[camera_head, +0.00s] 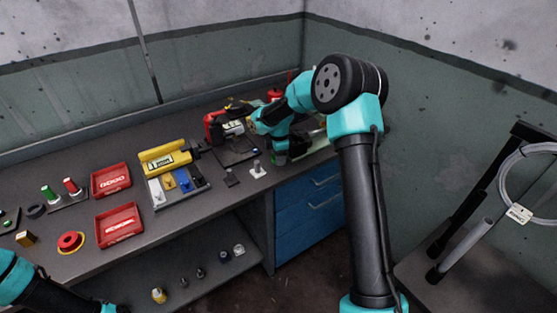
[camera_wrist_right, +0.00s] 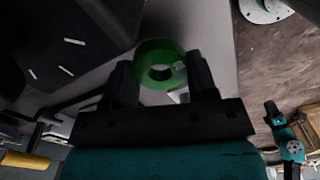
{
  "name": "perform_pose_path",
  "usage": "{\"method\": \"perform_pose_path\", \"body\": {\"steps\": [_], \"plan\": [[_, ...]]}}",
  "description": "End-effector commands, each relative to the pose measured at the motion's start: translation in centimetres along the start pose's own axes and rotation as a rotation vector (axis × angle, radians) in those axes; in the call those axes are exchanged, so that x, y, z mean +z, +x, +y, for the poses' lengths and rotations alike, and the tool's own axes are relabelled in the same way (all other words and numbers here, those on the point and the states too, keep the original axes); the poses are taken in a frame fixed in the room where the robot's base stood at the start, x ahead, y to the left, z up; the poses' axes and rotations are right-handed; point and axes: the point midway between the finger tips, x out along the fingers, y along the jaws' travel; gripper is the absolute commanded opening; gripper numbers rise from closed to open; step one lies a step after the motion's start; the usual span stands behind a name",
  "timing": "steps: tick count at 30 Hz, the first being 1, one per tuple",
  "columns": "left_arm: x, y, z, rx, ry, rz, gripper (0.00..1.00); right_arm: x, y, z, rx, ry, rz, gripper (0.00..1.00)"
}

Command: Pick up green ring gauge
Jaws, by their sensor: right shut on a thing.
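The green ring gauge (camera_wrist_right: 149,54) is a thick green ring with a round hole and a small light label. In the right wrist view it sits between the two black fingers of my right gripper (camera_wrist_right: 160,78), which is shut on it. In the head view a bit of the green ring (camera_head: 280,159) shows below my right gripper (camera_head: 283,150), near the right end of the bench; the arm hides most of it. My left arm shows at the lower left of the head view, but its gripper is out of view.
Two red trays (camera_head: 104,193) (camera_head: 103,240), a yellow device (camera_head: 166,159) and a grey holder with coloured blocks (camera_head: 190,199) stand on the bench. A white-based post (camera_head: 258,173) stands near the front edge. Blue drawers (camera_head: 308,212) are below.

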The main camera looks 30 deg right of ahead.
Motion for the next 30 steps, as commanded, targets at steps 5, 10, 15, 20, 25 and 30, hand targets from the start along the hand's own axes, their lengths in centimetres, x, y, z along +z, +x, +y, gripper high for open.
{"method": "perform_pose_path", "body": {"steps": [5, 10, 15, 20, 25, 30], "plan": [[0.0, 0.0, 0.0, 0.0, 0.0, 0.0, 0.43, -0.2, -1.4, -0.8, -0.001, -0.001, -0.001, 0.25], [0.0, 0.0, 0.0, 0.0, 0.0, 0.0, 0.43, -0.9, -1.7, -3.0, -0.001, -0.003, -0.001, 0.25], [0.0, 0.0, 0.0, 0.0, 0.0, 0.0, 0.43, -1.9, -2.0, -6.3, -0.001, -0.003, 0.0, 0.25], [0.0, 0.0, 0.0, 0.0, 0.0, 0.0, 0.43, -2.9, -2.3, -9.9, -0.001, -0.002, -0.001, 0.25], [0.0, 0.0, 0.0, 0.0, 0.0, 0.0, 0.43, -3.8, -2.6, -13.0, -0.001, -0.002, -0.001, 0.25], [0.0, 0.0, 0.0, 0.0, 0.0, 0.0, 0.43, -4.4, -2.7, -14.8, 0.0, -0.001, 0.0, 0.25]]}}
